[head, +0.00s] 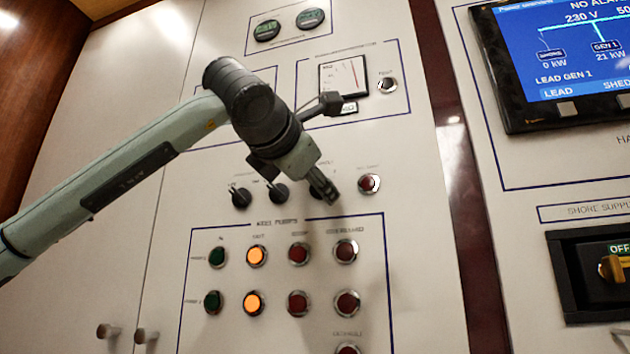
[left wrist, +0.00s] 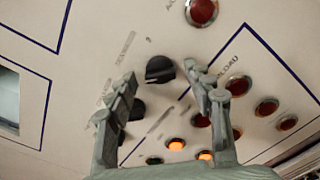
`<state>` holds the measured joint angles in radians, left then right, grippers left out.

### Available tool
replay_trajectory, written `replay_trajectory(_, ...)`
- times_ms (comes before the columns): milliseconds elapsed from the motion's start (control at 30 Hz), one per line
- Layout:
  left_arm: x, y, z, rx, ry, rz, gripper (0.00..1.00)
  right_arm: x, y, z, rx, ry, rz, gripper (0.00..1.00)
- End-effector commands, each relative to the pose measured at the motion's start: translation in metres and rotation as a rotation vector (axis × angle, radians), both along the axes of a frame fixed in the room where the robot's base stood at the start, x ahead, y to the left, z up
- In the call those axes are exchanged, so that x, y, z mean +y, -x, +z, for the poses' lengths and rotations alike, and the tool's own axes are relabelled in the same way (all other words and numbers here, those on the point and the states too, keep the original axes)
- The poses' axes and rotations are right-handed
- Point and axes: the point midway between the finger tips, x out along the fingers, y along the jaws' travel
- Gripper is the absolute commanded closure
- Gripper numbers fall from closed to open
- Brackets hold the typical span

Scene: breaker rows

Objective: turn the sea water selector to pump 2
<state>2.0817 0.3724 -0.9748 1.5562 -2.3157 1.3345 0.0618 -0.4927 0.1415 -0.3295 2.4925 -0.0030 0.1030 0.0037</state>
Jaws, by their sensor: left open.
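Three black selector knobs sit in a row on the white panel. In the head view the left knob (head: 241,197) and middle knob (head: 278,192) show, and the right one is mostly hidden behind my left gripper (head: 322,190). In the left wrist view the right knob (left wrist: 160,69) lies ahead, between the spread fingers of my left gripper (left wrist: 165,92). The fingers are open, and I see no clear contact with the knob. Its labels are too blurred to read, so I cannot tell which knob is the sea water selector. My right gripper is not in view.
A red button (head: 369,183) is just right of the knobs. Below is a framed block of green, lit orange and red buttons (head: 298,253). A gauge (head: 343,78) is above. A screen (head: 560,50) and a breaker handle (head: 612,268) are at the right.

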Motion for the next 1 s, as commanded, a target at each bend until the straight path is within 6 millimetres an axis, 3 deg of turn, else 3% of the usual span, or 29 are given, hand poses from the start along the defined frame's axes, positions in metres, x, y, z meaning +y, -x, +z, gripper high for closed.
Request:
replay_trajectory(367,-0.0030,-0.0080,-0.0007,0.000,0.000,-0.001,0.48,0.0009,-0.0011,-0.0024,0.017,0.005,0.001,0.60)
replay_trajectory(767,-0.0030,-0.0077,-0.0008,0.001,0.000,-0.002,0.97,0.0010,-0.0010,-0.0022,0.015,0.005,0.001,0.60)
replay_trajectory(1000,-0.0029,-0.0077,-0.0006,-0.005,-0.020,-0.001,0.97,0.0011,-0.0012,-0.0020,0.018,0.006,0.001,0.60)
